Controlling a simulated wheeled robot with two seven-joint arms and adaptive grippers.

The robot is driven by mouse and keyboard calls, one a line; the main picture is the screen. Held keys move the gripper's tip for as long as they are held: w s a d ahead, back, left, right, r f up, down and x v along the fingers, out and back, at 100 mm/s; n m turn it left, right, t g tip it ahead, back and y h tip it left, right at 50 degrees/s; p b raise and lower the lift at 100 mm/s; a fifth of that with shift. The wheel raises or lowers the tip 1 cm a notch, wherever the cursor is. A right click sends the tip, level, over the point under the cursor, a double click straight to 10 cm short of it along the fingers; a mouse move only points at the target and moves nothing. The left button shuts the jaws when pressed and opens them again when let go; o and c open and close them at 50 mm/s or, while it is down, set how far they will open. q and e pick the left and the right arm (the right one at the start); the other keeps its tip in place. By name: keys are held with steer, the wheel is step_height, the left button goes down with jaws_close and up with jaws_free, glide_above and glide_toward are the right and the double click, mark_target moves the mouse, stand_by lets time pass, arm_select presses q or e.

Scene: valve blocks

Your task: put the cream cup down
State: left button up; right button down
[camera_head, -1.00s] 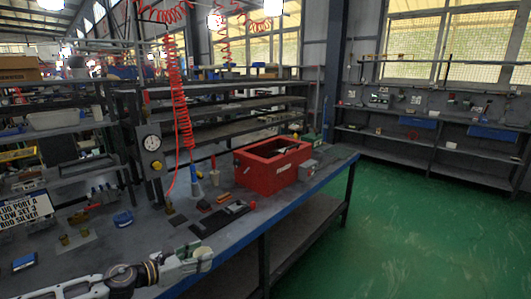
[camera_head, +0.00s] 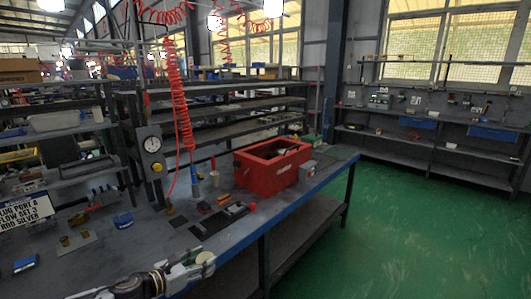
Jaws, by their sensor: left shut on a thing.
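My left gripper (camera_head: 197,266) comes in from the bottom left, above the front edge of the workbench (camera_head: 105,262). It is shut on the cream cup (camera_head: 205,258), which shows as a small round pale shape at the fingertips. The fingers hide part of the cup. I cannot tell how high it is above the bench top. My right gripper is not in view.
A red toolbox (camera_head: 267,168) stands at the bench's right part. Dark flat pieces (camera_head: 213,220) lie in front of it. A sign (camera_head: 25,211) is at left. Bare bench lies around the gripper.

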arm_select(q)
steer(key=shift+s+d+f+n+t+y+p, duration=0.3)
steer(key=shift+s+f+n+t+y+p, duration=0.15)
steer(key=shift+n+y, duration=0.2)
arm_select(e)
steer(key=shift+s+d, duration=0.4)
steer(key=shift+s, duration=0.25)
